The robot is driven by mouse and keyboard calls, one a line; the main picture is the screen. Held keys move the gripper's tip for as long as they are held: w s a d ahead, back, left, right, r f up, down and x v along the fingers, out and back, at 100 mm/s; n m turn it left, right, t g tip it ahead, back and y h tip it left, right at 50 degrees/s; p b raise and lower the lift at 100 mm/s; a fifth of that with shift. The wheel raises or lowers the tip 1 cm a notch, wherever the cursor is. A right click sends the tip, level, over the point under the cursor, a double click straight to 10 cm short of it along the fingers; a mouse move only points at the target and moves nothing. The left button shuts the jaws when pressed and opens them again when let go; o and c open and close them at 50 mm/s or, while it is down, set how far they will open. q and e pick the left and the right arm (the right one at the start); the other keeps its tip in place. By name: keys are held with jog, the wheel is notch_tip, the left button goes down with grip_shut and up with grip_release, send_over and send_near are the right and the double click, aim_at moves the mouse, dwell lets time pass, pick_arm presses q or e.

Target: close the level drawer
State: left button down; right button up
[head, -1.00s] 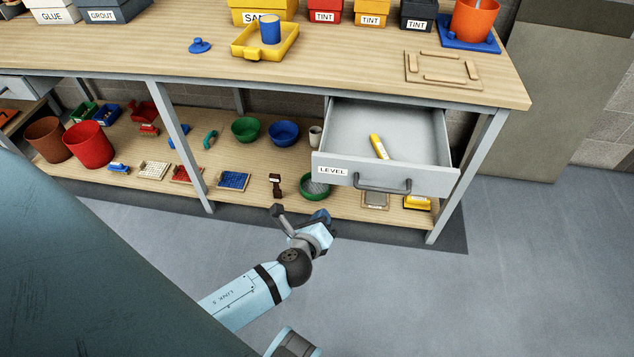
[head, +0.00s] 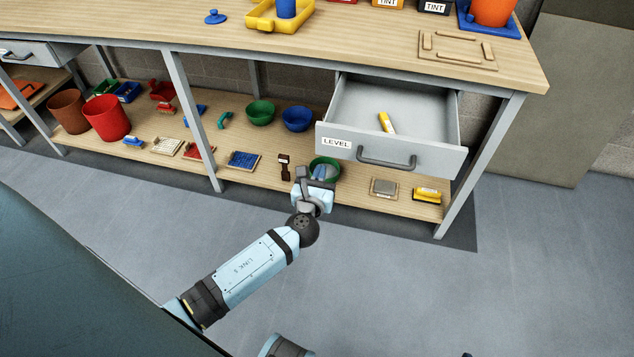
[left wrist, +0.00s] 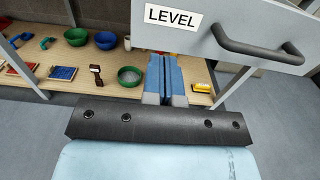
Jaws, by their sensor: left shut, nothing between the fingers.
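The grey drawer labelled LEVEL (head: 437,153) is pulled open under the right part of the workbench. A yellow level (head: 386,122) lies inside it. The drawer's dark bar handle (head: 387,161) is on its front. In the left wrist view the drawer front (left wrist: 205,38) and its handle (left wrist: 258,47) fill the upper right. My left gripper (head: 318,174) is below and left of the drawer front, apart from it. Its blue fingers (left wrist: 165,78) are together and empty in the left wrist view.
The lower shelf (head: 235,185) holds bowls, red and brown buckets, brushes and a green sieve (head: 325,168) behind my left gripper. A bench leg (head: 478,168) stands right of the drawer. The floor (head: 400,290) in front is clear.

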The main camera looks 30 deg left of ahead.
aim_at(330, 144)
pick_arm(q)
jog(key=x, duration=0.8)
jog(key=shift+w+a+b, duration=0.1)
jog(key=shift+w+b, duration=0.2)
jog(key=shift+b, duration=0.1)
pick_arm(e)
jog(key=shift+f, duration=0.15)
